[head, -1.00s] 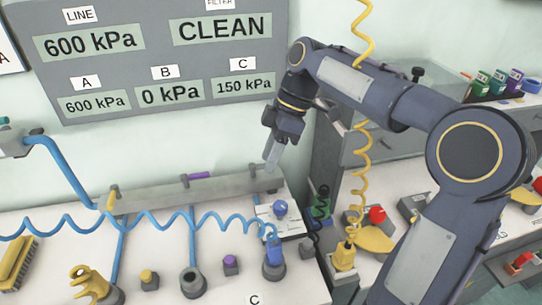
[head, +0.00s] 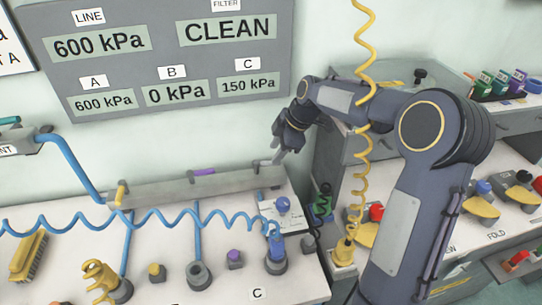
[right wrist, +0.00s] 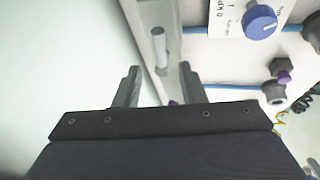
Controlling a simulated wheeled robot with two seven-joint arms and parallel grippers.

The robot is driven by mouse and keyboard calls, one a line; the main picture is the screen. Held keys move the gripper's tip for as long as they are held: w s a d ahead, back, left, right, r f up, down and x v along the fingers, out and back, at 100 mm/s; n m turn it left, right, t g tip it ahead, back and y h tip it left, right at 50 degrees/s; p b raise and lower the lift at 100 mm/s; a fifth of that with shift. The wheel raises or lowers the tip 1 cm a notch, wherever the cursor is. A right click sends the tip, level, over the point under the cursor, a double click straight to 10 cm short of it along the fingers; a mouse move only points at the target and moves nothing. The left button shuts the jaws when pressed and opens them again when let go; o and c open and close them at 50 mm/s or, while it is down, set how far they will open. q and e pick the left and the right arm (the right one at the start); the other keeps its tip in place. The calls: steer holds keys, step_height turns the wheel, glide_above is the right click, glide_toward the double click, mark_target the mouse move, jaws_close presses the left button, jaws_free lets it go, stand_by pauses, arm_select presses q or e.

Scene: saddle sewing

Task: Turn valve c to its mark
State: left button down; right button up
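The grey valve rail (head: 160,190) lies along the back of the white bench. It carries a yellow handle (head: 121,192) at left and a purple handle (head: 203,172) near the middle. My right gripper (head: 277,157) is above the rail's right end, where valve c seems to be; the gripper partly hides that spot. In the right wrist view my right gripper (right wrist: 155,85) has its fingers apart with nothing gripped. A grey post (right wrist: 159,45) stands ahead, between the finger lines. Valve c's mark cannot be made out. My left gripper is out of view.
The wall panel (head: 130,75) reads 150 kPa under C. A blue knob (head: 282,204) on a white card sits just below the rail's right end. A coiled blue hose (head: 160,218) crosses the bench. A coiled yellow hose (head: 362,150) hangs by my right arm.

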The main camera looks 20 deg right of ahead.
mark_target(269, 162)
steer(key=shift+x, duration=2.3)
steer(key=shift+c, duration=0.5)
jaws_close()
